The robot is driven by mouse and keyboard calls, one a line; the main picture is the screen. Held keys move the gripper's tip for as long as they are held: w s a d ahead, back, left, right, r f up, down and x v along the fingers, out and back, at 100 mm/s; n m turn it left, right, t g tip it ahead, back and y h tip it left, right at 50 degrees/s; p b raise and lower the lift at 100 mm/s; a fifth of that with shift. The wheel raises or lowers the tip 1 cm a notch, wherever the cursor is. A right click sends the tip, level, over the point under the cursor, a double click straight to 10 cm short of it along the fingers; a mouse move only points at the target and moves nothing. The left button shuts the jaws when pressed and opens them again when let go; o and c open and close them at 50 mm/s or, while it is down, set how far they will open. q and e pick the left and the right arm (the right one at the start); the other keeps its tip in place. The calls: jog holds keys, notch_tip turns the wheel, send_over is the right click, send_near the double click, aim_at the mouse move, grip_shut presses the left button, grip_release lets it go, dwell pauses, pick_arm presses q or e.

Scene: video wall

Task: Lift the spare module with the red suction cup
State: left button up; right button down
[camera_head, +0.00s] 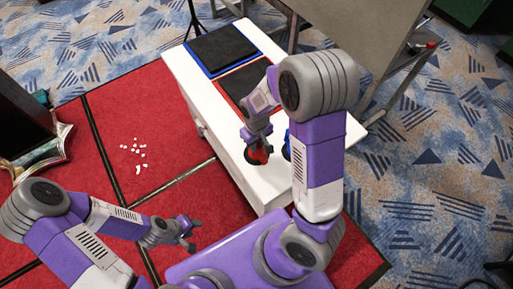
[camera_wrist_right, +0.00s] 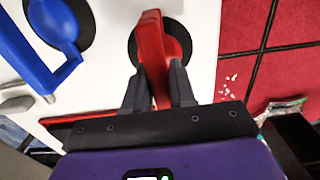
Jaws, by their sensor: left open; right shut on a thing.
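My right gripper (camera_head: 257,139) is shut on the red suction cup (camera_head: 258,156) at the near end of the white table. In the right wrist view the fingers (camera_wrist_right: 160,88) close on the red handle (camera_wrist_right: 151,40), above its dark round pad. I cannot tell whether the pad touches the table. Two dark flat panels, modules by their look, lie at the table's far end: one in a blue frame (camera_head: 222,48), one in a red frame (camera_head: 243,80). The arm partly covers the red-framed one. My left gripper (camera_head: 187,233) is open and empty, left of the table.
A blue suction cup (camera_wrist_right: 62,24) stands beside the red one on the white table (camera_head: 215,122). White bits (camera_head: 138,152) lie on the red carpet. A grey panel on a stand (camera_head: 358,28) rises right of the table. A dark object with an ornate edge (camera_head: 40,150) is at left.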

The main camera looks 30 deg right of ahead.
notch_tip(320, 180, up, 10)
jog(key=p, duration=0.3)
jog(key=shift+r+p, duration=0.25)
jog(key=shift+p, duration=0.1)
jog(key=c, duration=1.5)
grip_release()
grip_shut()
